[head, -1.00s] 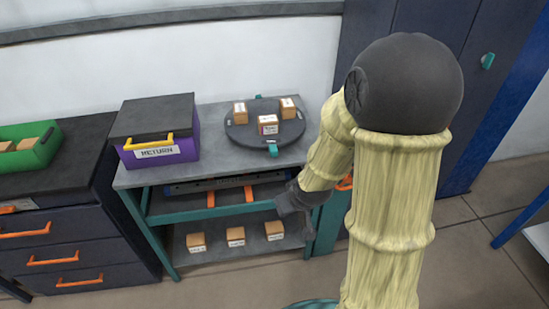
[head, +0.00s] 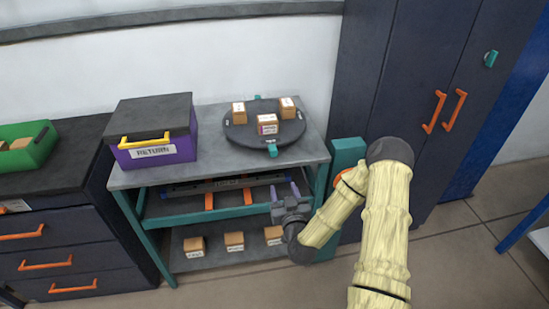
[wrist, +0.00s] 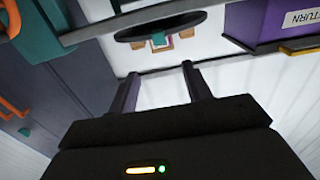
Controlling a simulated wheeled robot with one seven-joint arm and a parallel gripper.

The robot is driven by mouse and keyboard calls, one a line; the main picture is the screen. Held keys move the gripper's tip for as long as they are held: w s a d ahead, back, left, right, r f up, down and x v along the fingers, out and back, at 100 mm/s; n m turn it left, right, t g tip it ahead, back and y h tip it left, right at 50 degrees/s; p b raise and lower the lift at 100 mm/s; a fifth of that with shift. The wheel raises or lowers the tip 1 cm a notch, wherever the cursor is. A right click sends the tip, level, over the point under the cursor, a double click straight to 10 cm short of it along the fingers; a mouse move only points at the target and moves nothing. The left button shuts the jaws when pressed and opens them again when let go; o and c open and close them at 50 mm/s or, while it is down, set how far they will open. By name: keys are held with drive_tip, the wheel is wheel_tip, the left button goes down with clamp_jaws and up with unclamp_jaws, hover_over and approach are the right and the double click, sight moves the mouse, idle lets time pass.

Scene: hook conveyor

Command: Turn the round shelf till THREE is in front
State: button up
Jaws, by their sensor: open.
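The round shelf (head: 240,130) is a dark disc on the grey top of a teal-framed cart. It bears three small labelled boxes, one at the front (head: 267,124), one at the left (head: 239,113) and one at the right (head: 287,107); their labels are too small to read. A teal tab (head: 272,149) sits at its front rim and another at its back rim. My gripper (head: 286,190) is open and empty, in front of the cart and below the shelf's level. The shelf also shows upside down in the wrist view (wrist: 150,27).
A purple RETURN box (head: 158,158) with a dark lid stands left of the shelf on the cart top (head: 190,178). Several small boxes sit on the lower level. A drawer unit with a green bin (head: 28,150) is at left. A dark cabinet (head: 400,90) is at right.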

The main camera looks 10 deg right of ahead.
sight(274, 154)
drive_tip(key=shift+s+d+r, duration=0.1)
drive_tip(key=shift+s, duration=0.05)
drive_tip(key=w+p, duration=0.3)
drive_tip(key=w, duration=1.4)
drive_tip(key=shift+w, duration=0.3)
clamp_jaws()
